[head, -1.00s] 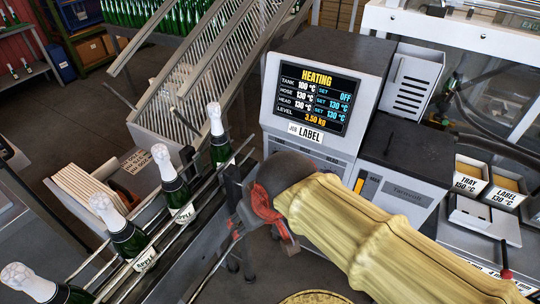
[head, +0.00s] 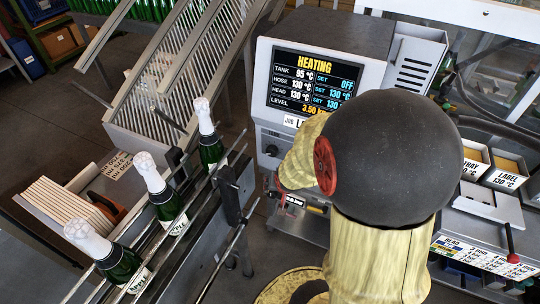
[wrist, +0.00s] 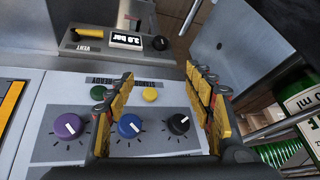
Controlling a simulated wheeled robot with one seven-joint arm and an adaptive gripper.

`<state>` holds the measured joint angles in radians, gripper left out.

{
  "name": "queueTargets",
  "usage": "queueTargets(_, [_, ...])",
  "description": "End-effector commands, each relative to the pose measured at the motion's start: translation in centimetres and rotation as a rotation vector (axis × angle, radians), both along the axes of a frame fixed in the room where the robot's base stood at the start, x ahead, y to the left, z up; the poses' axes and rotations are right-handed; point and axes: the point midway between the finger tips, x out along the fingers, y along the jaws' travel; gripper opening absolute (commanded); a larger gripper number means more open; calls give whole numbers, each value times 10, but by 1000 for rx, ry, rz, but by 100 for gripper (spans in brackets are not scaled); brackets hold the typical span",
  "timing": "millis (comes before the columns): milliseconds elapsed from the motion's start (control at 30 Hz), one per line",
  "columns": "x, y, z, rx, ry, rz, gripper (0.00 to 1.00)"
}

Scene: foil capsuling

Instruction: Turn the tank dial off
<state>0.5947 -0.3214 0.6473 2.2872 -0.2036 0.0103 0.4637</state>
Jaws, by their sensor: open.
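The wrist view shows a row of three dials on a grey panel: a purple dial (wrist: 68,126), a blue dial (wrist: 129,126) and a black dial (wrist: 179,123), each with a white pointer. Their name labels do not show, so I cannot tell which is the tank dial. My gripper (wrist: 160,84) is open and empty, its yellow-padded fingers spread over the panel on either side of the blue and black dials. In the head view, the heating screen (head: 314,82) reads tank 95 °C, set OFF. My own arm hides most of the panel there.
A conveyor rail (head: 190,212) carries bottles (head: 165,196) left of the machine. Tray and label bins (head: 506,178) stand at right.

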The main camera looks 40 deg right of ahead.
Motion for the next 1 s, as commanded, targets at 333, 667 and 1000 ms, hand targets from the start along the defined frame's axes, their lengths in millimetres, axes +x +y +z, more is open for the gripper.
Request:
queueTargets(333, [25, -53, -74, 134, -484, -343, 53])
queueTargets(667, [53, -55, -27, 409, -1050, -503, 53])
queueTargets(1000, [64, -54, 2, 529, -1227, -515, 53])
